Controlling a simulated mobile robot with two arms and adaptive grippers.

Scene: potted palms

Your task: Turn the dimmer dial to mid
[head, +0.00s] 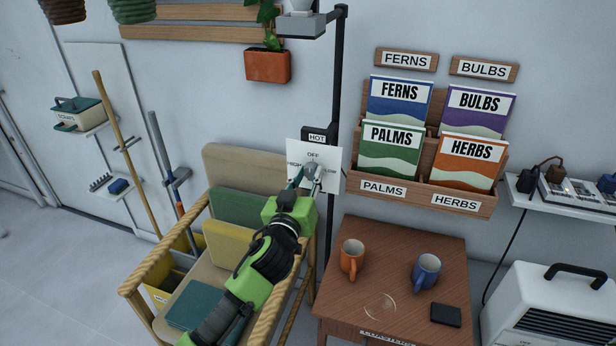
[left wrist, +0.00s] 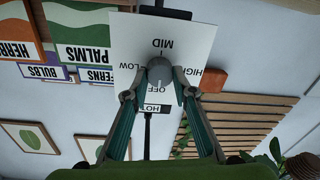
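OFF, HIGH, LOW and MID are printed around the knob. A light mark on the knob points toward OFF. My left gripper (head: 308,180) is at the dial. In the left wrist view its fingertips (left wrist: 160,78) lie on both sides of the knob and appear to touch it. My right gripper is in neither view.
A HOT sign (head: 317,136) and a dark post (head: 338,70) are by the plate. A wall rack (head: 485,206) of seed packets hangs to the right. A wooden table (head: 390,265) with two mugs stands below.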

